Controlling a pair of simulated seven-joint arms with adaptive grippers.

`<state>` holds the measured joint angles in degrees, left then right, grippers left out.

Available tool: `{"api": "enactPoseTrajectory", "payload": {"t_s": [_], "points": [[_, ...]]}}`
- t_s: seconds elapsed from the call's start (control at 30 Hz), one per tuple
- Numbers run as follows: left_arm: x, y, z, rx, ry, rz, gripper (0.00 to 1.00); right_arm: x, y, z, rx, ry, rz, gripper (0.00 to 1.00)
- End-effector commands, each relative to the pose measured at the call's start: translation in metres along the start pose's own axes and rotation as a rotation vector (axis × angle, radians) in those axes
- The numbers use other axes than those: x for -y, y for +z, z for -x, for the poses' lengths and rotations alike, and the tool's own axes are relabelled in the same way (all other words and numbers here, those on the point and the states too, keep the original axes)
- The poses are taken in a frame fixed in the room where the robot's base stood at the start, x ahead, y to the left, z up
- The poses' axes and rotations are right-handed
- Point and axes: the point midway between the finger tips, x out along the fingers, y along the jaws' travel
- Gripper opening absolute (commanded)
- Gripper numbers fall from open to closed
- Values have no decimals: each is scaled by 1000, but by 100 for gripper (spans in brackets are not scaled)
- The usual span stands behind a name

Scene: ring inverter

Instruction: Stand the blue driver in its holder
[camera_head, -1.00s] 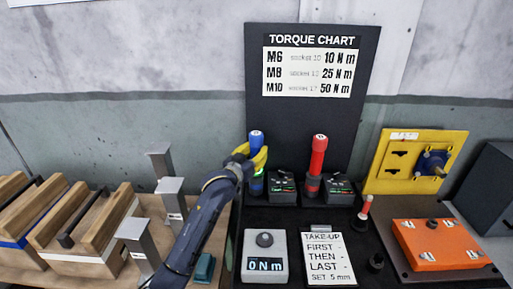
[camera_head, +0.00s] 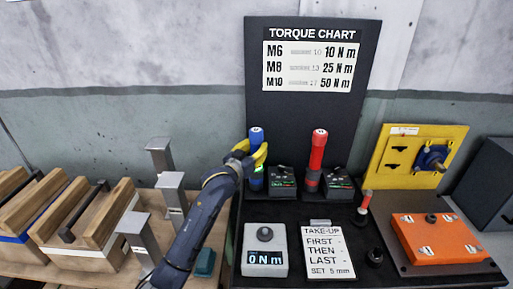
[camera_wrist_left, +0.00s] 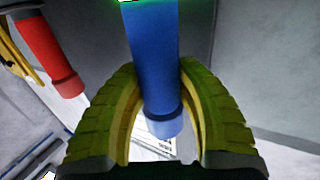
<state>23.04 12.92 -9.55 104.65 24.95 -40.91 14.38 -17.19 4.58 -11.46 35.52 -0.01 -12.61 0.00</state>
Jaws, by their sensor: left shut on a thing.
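The blue driver (camera_head: 256,137) stands upright at the back of the black bench, beside a small dark unit with a green display. My left gripper (camera_head: 253,158) is shut around its body, with yellow fingers on both sides. In the left wrist view the blue driver (camera_wrist_left: 152,60) runs between the yellow fingers (camera_wrist_left: 160,105), and a green glow shows at its far end. The driver's lower end and its holder are mostly hidden by the gripper, so I cannot tell how it is seated. My right gripper is not in view.
A red driver (camera_head: 318,150) stands upright to the right, also in the left wrist view (camera_wrist_left: 50,52). In front are a torque display box (camera_head: 264,250) and a take-up card (camera_head: 324,250). Grey metal posts (camera_head: 140,232) stand left of my arm. An orange block (camera_head: 437,238) lies right.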

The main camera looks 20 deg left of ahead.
Motion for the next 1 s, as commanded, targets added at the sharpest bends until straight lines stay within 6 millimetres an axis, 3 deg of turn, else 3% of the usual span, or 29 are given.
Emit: {"api": "enactPoseTrajectory", "payload": {"t_s": [0.3,0.33,0.53,0.83,1.0], "points": [[0,1,0,-4,0,0,0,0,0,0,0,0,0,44],[0,1,0,-4,0,0,36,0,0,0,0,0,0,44],[0,2,0,-2,0,0,59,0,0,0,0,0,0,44],[0,5,2,4,0,-1,60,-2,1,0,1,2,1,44],[0,5,17,3,-1,-1,60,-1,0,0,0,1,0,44]]}}
